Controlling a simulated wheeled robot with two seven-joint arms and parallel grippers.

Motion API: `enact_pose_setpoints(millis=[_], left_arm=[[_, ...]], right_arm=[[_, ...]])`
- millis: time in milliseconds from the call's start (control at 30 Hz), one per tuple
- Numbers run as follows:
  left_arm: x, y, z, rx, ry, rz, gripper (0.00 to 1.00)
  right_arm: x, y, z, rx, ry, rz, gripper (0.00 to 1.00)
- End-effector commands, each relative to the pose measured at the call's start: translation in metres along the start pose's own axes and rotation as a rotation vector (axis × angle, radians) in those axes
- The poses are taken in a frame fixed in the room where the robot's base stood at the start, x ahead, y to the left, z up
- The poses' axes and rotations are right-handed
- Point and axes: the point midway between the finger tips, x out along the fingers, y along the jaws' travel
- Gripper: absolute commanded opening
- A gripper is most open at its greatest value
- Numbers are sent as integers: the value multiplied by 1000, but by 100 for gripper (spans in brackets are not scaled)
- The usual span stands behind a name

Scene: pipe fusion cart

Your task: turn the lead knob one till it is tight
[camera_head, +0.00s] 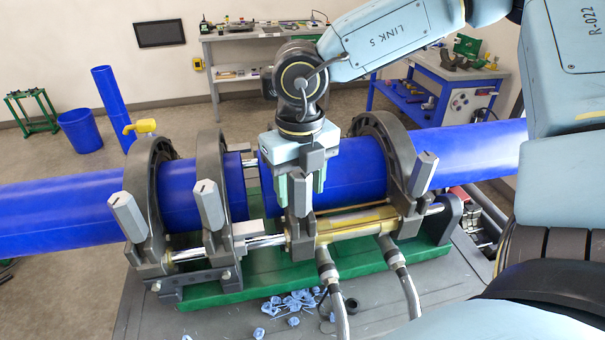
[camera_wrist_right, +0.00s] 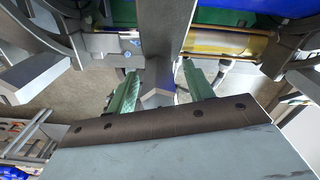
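Grey block-shaped knobs stand on the clamps along the blue pipe in the head view: a far-left one (camera_head: 128,216), one to its right (camera_head: 210,205), one under my right gripper (camera_head: 301,196) and a far-right one (camera_head: 422,174). No label shows which is lead knob one. My right gripper (camera_head: 300,187) points down over the third knob from the left. In the right wrist view its green fingers (camera_wrist_right: 160,92) stand apart on either side of this grey knob (camera_wrist_right: 157,97), with gaps visible, so it looks open. My left gripper is out of view.
The blue pipe (camera_head: 80,212) runs through dark clamp rings on a green base (camera_head: 255,270). Two hoses (camera_head: 335,300) rise from the cart (camera_head: 190,325) near the gripper. Small blue pieces (camera_head: 292,302) lie in front. Benches stand at the back.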

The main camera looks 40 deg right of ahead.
Motion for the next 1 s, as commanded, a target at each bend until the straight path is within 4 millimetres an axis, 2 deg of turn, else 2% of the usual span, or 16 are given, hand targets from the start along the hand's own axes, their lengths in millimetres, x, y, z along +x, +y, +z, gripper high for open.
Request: enact_pose_setpoints(millis=[33,333,467,800,1000], left_arm=[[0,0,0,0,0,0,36],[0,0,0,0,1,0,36],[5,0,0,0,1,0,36],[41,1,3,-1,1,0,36],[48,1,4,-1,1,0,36]], right_arm=[[0,0,0,0,0,0,45],[0,0,0,0,0,0,7],[2,0,0,17,-2,0,7],[4,0,1,198,-3,0,7],[2,0,0,261,1,0,7]])
